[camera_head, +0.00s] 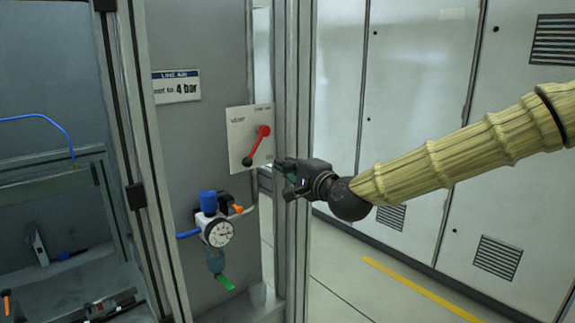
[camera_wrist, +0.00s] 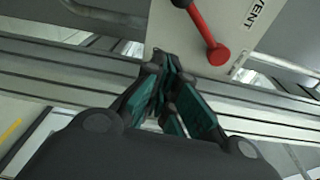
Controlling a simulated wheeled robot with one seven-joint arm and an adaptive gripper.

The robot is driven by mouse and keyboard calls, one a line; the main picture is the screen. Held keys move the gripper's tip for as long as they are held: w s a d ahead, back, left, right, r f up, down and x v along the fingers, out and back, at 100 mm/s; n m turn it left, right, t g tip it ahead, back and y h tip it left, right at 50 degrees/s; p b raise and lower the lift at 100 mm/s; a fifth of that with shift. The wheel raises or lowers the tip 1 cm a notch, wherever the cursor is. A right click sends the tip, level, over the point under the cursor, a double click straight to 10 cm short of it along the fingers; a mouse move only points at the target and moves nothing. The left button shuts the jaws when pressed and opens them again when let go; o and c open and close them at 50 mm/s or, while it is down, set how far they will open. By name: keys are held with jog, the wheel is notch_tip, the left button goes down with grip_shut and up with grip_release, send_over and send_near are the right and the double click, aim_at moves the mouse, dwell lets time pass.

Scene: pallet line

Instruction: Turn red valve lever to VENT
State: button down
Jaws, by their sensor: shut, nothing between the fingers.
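The red valve lever (camera_head: 257,144) is on a pale plate (camera_head: 238,122) fixed to the grey panel. In the head view it slants from a red round end at upper right to a black knob at lower left. The word VENT is at the plate's upper left. The lever (camera_wrist: 203,30) and the VENT label also show in the wrist view. My gripper (camera_head: 280,166) is shut and empty, to the lower right of the lever beside the aluminium post. In the wrist view my gripper (camera_wrist: 170,85) points toward the plate, apart from the lever.
The vertical aluminium post (camera_head: 292,90) stands right beside the plate. Grey cabinets (camera_head: 400,80) stand behind my arm.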

aim_at(256, 146)
jog(key=a+p, duration=0.1)
jog(key=w+a+p, duration=0.1)
jog(key=a+p, duration=0.1)
jog(key=w+a+p, duration=0.1)
jog(key=a, duration=0.1)
jog(key=shift+a+r, duration=0.1)
jog(key=shift+a, duration=0.15)
dwell(0.3)
